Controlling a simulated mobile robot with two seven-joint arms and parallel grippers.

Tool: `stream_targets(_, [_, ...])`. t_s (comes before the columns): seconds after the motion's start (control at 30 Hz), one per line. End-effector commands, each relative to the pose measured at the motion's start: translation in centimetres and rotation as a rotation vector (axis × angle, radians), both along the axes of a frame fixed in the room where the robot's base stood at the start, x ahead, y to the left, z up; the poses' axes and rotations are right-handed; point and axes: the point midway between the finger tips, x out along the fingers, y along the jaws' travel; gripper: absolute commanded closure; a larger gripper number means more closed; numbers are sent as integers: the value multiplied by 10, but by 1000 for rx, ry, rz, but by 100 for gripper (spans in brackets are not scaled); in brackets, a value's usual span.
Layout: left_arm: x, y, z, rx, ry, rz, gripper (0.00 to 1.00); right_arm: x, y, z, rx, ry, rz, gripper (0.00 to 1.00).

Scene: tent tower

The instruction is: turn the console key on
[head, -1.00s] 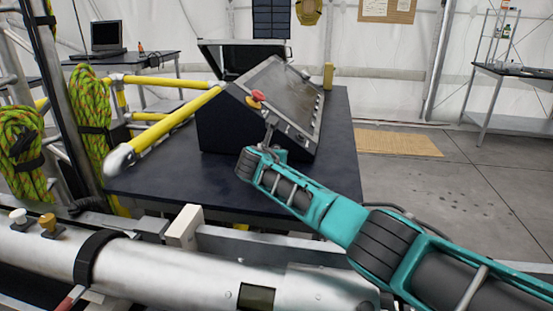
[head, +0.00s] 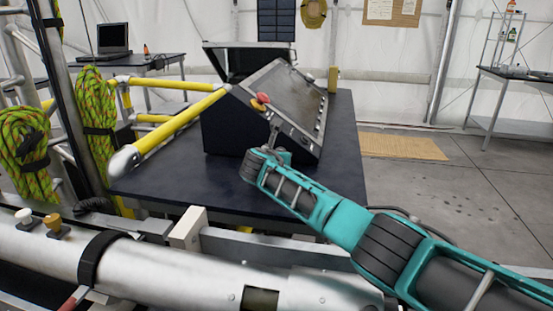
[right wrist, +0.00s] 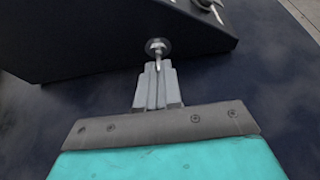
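The dark console (head: 240,125) stands on a dark table, with its sloped panel facing right. A red emergency button on a yellow base (head: 261,100) sits at its near upper corner. The console key (right wrist: 157,64) shows in the right wrist view, in a round silver lock (right wrist: 158,47) on the console's dark face. My right gripper (right wrist: 157,75) reaches up to the key, its fingers close together around the key's lower end. In the head view the right gripper (head: 274,135) is at the console's near edge, and the key is too small to make out. My left gripper is out of view.
Yellow railings (head: 165,130) run left of the console. The dark table (head: 180,180) has bare room in front of it. A silver cylinder (head: 170,270) crosses the foreground. Green ropes (head: 97,125) hang at the left.

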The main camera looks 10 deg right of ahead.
Motion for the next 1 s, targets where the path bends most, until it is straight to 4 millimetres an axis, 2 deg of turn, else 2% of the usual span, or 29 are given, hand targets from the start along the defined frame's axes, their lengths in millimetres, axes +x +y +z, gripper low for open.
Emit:
stream_targets(0.27, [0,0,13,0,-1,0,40,0,-1,3,72,-30,0,100])
stream_targets(0.6, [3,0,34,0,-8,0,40,-1,-4,1,295,-125,0,100])
stream_targets(1.0, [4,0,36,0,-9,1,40,-2,-6,-1,513,-218,-1,100])
